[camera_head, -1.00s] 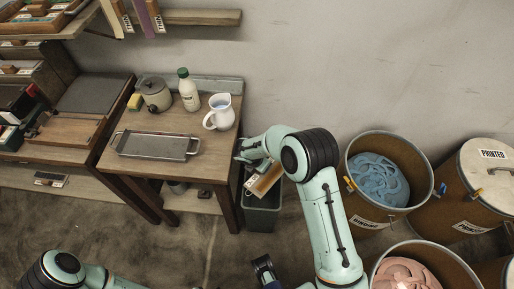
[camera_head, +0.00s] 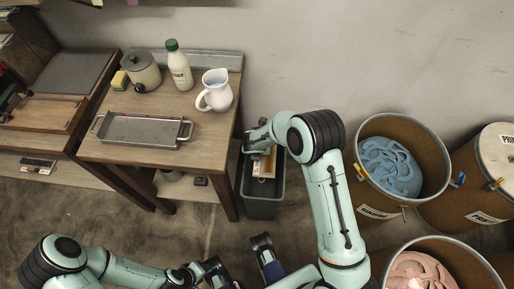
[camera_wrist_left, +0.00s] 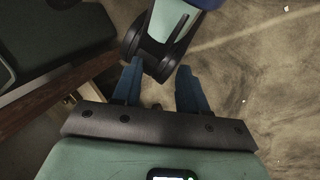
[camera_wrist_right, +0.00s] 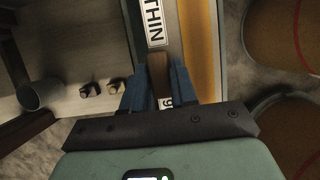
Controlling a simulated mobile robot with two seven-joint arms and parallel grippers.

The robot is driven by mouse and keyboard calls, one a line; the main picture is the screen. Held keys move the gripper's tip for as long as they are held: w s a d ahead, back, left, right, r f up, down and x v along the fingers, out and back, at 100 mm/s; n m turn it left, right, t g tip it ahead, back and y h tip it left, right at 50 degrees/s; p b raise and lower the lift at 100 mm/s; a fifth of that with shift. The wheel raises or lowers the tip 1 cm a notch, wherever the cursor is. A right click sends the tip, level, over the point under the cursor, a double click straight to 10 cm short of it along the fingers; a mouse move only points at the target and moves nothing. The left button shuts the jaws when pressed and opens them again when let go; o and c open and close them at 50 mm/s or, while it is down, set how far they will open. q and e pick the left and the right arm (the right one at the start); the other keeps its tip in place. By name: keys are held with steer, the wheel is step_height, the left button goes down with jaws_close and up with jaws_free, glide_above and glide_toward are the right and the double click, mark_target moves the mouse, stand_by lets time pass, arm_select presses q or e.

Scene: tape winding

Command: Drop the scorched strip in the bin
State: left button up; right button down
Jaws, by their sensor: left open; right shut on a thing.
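A strip (camera_head: 264,165), brown and pale, is held in my right gripper (camera_head: 258,143) over the open top of the grey-green bin (camera_head: 263,209) beside the table. Whether the strip touches the bin is hidden. My left gripper (camera_head: 264,256) is low in front, away from the bin; the left wrist view shows its blue fingers (camera_wrist_left: 157,88) apart and empty.
The wooden table (camera_head: 205,150) left of the bin holds a metal tray (camera_head: 142,130), a lidded pot (camera_head: 140,70), a bottle (camera_head: 179,68) and a white jug (camera_head: 216,91). Drums with blue (camera_head: 390,165) and pink (camera_head: 422,275) contents stand right.

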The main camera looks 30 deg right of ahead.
arm_select(q)
steer(key=w+a+f+t+y+b, duration=0.1)
steer(key=w+a+f+b, duration=0.3)
steer(key=w, duration=0.4)
steer(key=shift+w+a+f+n+t+y+b, duration=0.15)
steer(key=shift+w+f+n+t+y+b, duration=0.2)
steer(key=shift+f+t+b, duration=0.7)
arm_select(e)
step_height(320, 180, down, 6)
steer(key=shift+f+p, duration=0.25)
steer(key=shift+p, duration=0.15)
arm_select(q)
steer(key=shift+f, duration=0.2)
arm_select(e)
steer(key=c, duration=0.8)
jaws_free()
steer(key=p+v, duration=0.4)
steer(key=v, duration=0.9)
steer(key=shift+r, duration=0.2)
arm_select(q)
steer(key=s+d+r+g+h, duration=0.1)
steer(key=s+d+r+g, duration=0.1)
steer(key=s, duration=0.4)
step_height(320, 180, up, 3)
steer(key=shift+s+d+f, duration=0.1)
steer(key=shift+s+d, duration=0.25)
steer(key=shift+d, duration=0.35)
steer(key=shift+g, duration=0.25)
